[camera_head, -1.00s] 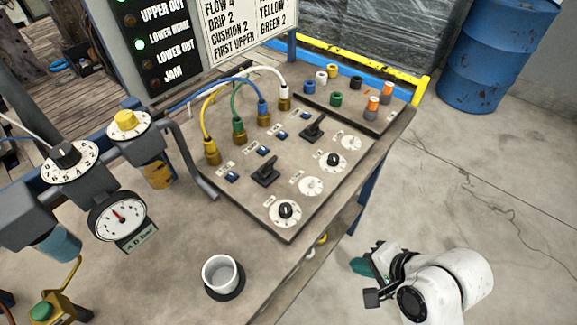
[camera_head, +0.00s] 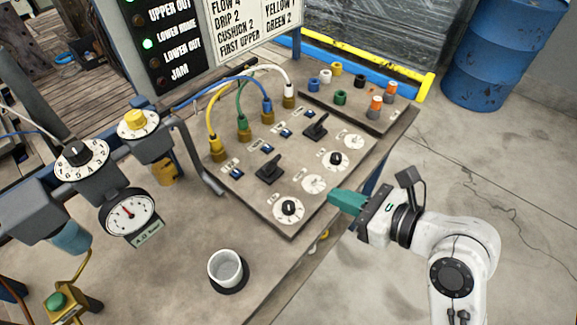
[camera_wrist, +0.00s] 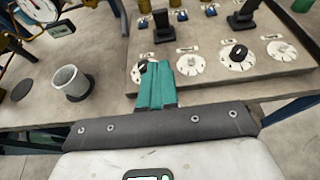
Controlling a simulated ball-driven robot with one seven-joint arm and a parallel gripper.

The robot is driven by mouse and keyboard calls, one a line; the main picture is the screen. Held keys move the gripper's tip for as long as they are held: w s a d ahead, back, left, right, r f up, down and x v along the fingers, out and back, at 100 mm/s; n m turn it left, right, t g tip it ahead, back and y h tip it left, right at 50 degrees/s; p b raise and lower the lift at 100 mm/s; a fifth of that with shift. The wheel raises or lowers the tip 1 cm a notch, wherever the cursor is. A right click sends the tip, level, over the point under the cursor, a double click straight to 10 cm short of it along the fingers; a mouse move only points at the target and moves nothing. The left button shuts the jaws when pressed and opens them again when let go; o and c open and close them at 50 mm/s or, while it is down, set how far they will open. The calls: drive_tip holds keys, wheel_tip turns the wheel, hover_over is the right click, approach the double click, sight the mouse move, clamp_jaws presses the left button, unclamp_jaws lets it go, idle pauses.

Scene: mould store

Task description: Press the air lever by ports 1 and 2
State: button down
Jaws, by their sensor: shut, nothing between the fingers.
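A grey panel (camera_head: 250,202) on the bench carries two black levers. The nearer lever (camera_head: 269,170) stands beside the ports with the yellow plug (camera_head: 217,150) and green plug (camera_head: 243,131); the farther lever (camera_head: 316,126) is beside the blue and white plugs. Port numbers are too small to read. Both levers also show in the wrist view, the nearer (camera_wrist: 161,27) at centre and the farther (camera_wrist: 242,16) at right. My gripper (camera_head: 334,199), with teal fingers, is shut and empty off the panel's right front edge, apart from both levers. It also shows in the wrist view (camera_wrist: 156,72).
Round dials (camera_head: 288,209) lie on the panel between my gripper and the levers. A white cup (camera_head: 225,266) stands on the bench front. A gauge (camera_head: 128,214) and regulators are at left. Loose coloured caps (camera_head: 340,97) sit behind.

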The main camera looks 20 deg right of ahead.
idle(0.3)
approach(275, 163)
drive_tip(key=f, duration=0.1)
drive_tip(key=w+f, duration=0.1)
drive_tip(key=f, duration=0.2)
drive_tip(key=shift+w+a, duration=0.15)
drive_tip(key=shift+a, duration=0.25)
drive_tip(key=w, duration=0.1)
drive_tip(key=w+a+r, duration=0.1)
drive_tip(key=shift+w+a, duration=0.35)
drive_tip(key=shift+w, duration=0.05)
drive_tip(key=shift+w+a+r, duration=0.15)
drive_tip(key=shift+w+a, duration=0.1)
drive_tip(key=shift+w, duration=0.15)
drive_tip(key=shift+r+p, duration=0.1)
drive_tip(key=shift+p, duration=0.35)
